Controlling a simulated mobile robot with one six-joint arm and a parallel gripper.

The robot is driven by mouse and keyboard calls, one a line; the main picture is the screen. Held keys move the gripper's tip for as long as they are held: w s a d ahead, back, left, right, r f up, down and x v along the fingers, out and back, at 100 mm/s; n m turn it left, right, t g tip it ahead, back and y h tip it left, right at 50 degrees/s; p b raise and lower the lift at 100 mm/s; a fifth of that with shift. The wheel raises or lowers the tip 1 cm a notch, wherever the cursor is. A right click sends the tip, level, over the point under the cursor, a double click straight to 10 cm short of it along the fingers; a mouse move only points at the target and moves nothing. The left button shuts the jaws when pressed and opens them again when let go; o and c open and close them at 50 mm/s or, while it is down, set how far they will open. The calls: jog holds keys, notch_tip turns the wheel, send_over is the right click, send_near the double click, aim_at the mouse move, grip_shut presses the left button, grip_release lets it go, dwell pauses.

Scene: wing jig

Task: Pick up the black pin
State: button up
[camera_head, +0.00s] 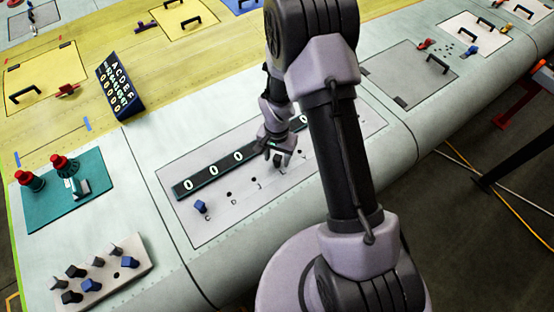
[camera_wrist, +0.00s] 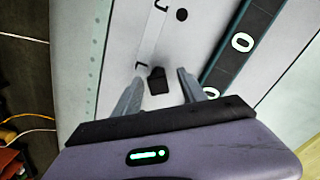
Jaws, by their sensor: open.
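A small black pin (camera_wrist: 157,82) shows in the wrist view on the pale panel, between the two fingers of my gripper (camera_wrist: 160,78). The fingers are apart, one on each side of the pin, with pale gaps between them and it. Whether the fingertips are level with the pin is hard to tell. In the head view my gripper (camera_head: 279,158) is low over the grey panel (camera_head: 215,228), close to the row of holes. I cannot make out the black pin there.
A dark strip with white zeros (camera_head: 212,168) lies beside the holes. A blue pin (camera_head: 200,206) stands at the panel's left. A white rack (camera_head: 135,264) holds several dark and blue pins. A teal plate (camera_head: 50,215) carries red-topped parts. A black letter board (camera_head: 120,85) stands behind.

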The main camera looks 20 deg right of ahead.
aim_at(278, 158)
jog(key=shift+s+r, duration=0.1)
jog(key=shift+s, duration=0.1)
jog(key=c, duration=0.3)
grip_shut()
jog(key=shift+w+r, duration=0.1)
jog(key=shift+r, duration=0.15)
jog(key=r, duration=0.3)
jog(key=shift+s+d+b, duration=0.1)
jog(key=shift+s+b, duration=0.15)
jog(key=shift+b, duration=0.15)
jog(key=s+d+r, duration=0.1)
jog(key=s, duration=1.4)
jog(key=shift+s+r, duration=0.25)
jog(key=shift+s, duration=0.05)
